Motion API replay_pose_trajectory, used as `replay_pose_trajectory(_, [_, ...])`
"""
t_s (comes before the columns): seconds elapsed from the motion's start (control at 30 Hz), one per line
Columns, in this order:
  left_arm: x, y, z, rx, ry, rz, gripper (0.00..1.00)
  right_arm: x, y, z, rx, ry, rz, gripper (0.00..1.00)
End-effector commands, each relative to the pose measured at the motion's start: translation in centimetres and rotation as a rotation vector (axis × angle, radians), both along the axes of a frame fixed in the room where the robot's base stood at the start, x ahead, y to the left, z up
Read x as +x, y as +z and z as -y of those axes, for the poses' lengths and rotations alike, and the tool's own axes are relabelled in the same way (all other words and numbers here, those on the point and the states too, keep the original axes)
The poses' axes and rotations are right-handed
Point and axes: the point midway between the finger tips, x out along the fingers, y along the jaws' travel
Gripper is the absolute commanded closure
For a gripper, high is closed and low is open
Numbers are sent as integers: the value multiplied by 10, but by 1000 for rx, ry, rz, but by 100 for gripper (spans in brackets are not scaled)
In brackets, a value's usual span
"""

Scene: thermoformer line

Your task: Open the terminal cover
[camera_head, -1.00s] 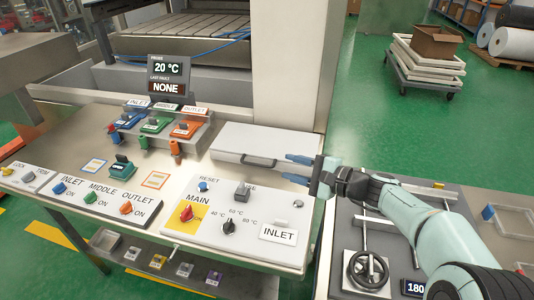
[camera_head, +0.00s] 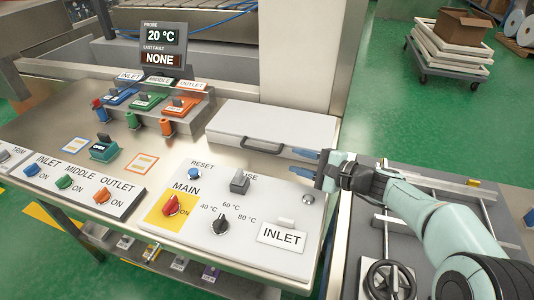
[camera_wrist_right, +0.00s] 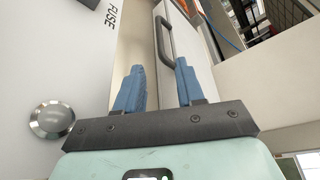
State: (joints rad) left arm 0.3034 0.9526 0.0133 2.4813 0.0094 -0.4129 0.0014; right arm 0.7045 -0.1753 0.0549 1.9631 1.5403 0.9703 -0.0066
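The terminal cover appears to be the white, flat box lid (camera_head: 275,122) at the back right of the bench; it lies closed. Its dark bar handle (camera_head: 262,146) is on the front face and also shows in the right wrist view (camera_wrist_right: 166,36). My right gripper (camera_head: 300,162) is open and empty, just right of the handle, with its blue fingers pointing left. In the right wrist view the gripper (camera_wrist_right: 158,68) has the handle ahead of its fingertips, roughly in line with the gap and apart from them. My left gripper is not in view.
The white control panel (camera_head: 252,208) with knobs, a fuse block (camera_head: 240,181) and a steel button (camera_head: 308,199) lies just in front of the cover. A display (camera_head: 163,48) and coloured connectors (camera_head: 148,102) stand left. A handwheel (camera_head: 390,281) is at lower right.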

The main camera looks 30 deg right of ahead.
Motion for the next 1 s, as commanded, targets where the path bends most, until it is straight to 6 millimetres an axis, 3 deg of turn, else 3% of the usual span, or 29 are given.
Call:
replay_pose_trajectory(0.3, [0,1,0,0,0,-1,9,62,-15,-25,2,3,-1,62])
replay_pose_trajectory(0.5, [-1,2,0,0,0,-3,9,89,-21,-35,1,2,0,62])
replay_pose_trajectory(0.97, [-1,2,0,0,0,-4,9,100,-23,-40,1,0,0,62])
replay_pose_trajectory(1.0, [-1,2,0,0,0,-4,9,100,-23,-40,1,0,0,75])
